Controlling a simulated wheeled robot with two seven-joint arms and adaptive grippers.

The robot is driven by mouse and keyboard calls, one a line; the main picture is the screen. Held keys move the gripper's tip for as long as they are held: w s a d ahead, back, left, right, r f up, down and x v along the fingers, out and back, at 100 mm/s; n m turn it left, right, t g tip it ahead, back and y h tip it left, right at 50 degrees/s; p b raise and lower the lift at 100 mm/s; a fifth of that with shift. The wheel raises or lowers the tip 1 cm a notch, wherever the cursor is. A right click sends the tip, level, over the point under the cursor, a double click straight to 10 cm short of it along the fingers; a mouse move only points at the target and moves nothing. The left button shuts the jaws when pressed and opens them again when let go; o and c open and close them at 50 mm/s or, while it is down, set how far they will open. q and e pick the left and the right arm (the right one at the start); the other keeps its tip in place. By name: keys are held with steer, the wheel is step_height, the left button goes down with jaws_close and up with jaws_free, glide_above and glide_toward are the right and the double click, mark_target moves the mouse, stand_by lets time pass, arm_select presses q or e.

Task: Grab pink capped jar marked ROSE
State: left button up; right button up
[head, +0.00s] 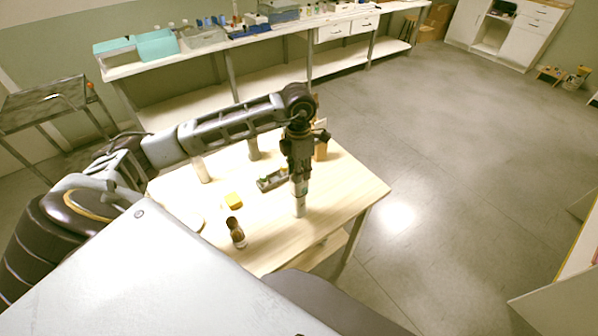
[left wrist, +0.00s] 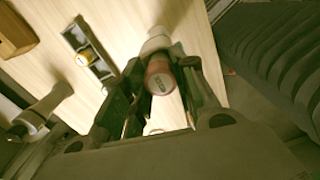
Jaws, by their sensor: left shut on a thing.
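The jar (left wrist: 159,80) has a dull pink cap with small lettering that is too blurred to read surely. It sits between the fingers of my left gripper (left wrist: 161,72), which is shut on it. In the head view my left gripper (head: 299,176) points down over the wooden table, and the pale lower part of the jar (head: 299,207) shows below the fingers. The jar looks upright. I cannot tell whether its base touches the table. My right gripper is not in view.
Pale cylinders (head: 203,170) stand at the back left. The table's right end is clear.

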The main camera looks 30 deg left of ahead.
arm_select(q)
step_height(320, 180, up, 9)
steer(key=shift+f+b, duration=0.1)
steer(key=shift+b, duration=0.65)
steer(key=shift+r, duration=0.4)
